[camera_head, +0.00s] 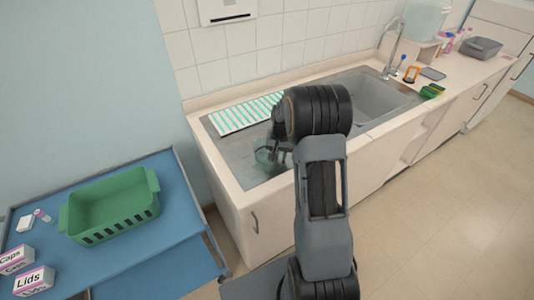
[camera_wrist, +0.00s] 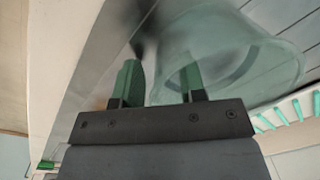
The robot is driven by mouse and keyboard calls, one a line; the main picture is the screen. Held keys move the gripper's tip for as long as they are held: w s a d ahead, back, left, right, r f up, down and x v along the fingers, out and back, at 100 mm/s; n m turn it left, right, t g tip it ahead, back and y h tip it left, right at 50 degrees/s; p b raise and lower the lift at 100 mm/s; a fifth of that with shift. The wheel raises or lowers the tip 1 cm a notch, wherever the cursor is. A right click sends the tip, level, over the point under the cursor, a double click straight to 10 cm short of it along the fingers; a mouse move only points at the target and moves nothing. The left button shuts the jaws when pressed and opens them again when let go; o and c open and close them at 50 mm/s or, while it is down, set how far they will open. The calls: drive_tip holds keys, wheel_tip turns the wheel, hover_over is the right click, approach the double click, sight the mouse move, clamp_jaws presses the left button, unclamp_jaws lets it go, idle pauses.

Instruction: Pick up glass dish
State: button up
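The clear glass dish (camera_head: 264,156) is on the steel drainboard left of the sink basin, partly behind my arm. In the wrist view the dish (camera_wrist: 262,62) fills the upper middle and right, see-through and with a round rim. My gripper (camera_wrist: 160,82) is at the dish, with its two green fingertips apart. The right fingertip shows through the glass. The left one is just outside the dish's left edge, and a gap shows between it and the glass. In the head view my gripper (camera_head: 279,146) is at the dish's right side, its fingertips hard to make out.
A green-and-white striped mat (camera_head: 245,113) lies on the drainboard behind the dish. The sink basin (camera_head: 372,98) is to the right, with a tap (camera_head: 392,52). A blue cart (camera_head: 165,215) at left holds a green basket (camera_head: 108,203) and boxes marked Caps and Lids.

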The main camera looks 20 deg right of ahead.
clamp_jaws()
idle(0.3)
drive_tip(key=shift+r, duration=0.2)
idle(0.4)
drive_tip(key=shift+d+r, duration=0.15)
drive_tip(key=shift+r, duration=1.35)
drive_tip(key=s+d+r+b, duration=0.3)
drive_tip(key=s+d+r, duration=0.2)
drive_tip(key=d+r, duration=0.4)
drive_tip(key=shift+s+d+r, duration=0.2)
drive_tip(key=shift+d+r, duration=0.1)
drive_tip(key=shift+d, duration=1.45)
idle(1.0)
